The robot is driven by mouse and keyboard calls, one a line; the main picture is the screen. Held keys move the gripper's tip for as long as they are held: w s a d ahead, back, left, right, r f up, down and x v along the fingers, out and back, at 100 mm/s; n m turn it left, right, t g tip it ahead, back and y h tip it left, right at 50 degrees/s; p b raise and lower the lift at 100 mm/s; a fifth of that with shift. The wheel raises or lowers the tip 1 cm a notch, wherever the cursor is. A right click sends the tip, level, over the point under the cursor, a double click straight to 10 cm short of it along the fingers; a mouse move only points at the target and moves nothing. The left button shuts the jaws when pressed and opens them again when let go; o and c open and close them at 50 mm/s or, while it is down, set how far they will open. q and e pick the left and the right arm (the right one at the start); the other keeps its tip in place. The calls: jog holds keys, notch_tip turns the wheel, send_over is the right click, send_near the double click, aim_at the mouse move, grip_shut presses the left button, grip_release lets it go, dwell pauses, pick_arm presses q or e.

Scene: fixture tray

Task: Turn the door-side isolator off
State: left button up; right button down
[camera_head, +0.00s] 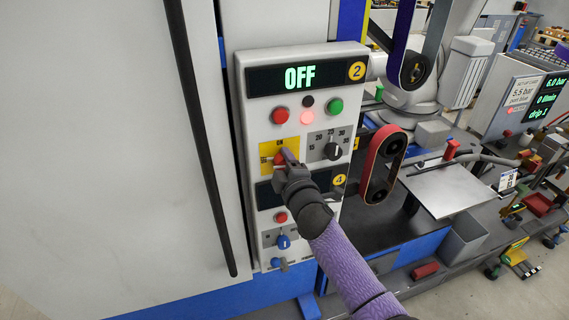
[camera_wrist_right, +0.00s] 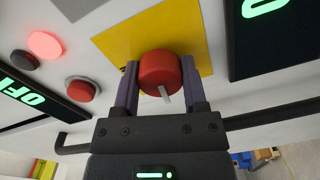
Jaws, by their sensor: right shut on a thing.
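A red rotary knob (camera_head: 279,158) sits on a yellow plate (camera_head: 267,147) on the grey control panel (camera_head: 243,110), beside the large door (camera_head: 110,150). The display (camera_head: 300,77) above it, marked 2, reads OFF. My right gripper (camera_head: 285,160) is at the knob and hides much of it in the head view. In the right wrist view the red knob (camera_wrist_right: 160,70) is between the two fingers, which are shut on it. A small grey pointer sticks out of the knob. My left gripper is not in view.
A red button (camera_head: 280,115), a lit red lamp (camera_head: 307,118) and a green button (camera_head: 335,106) are above the knob. A black selector dial (camera_head: 333,151) is close to its right. A lower unit marked 4 has a blue knob (camera_head: 283,241). A long black door handle (camera_head: 205,150) is at left.

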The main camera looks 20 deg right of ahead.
jog(key=shift+n, duration=0.6)
jog(key=shift+c, duration=0.7)
grip_release()
jog(key=shift+s, duration=0.1)
jog(key=s+p, duration=0.1)
jog(key=s, duration=0.8)
jog(key=shift+s+d, duration=0.15)
jog(key=shift+s, duration=0.25)
jog(key=shift+r, duration=0.1)
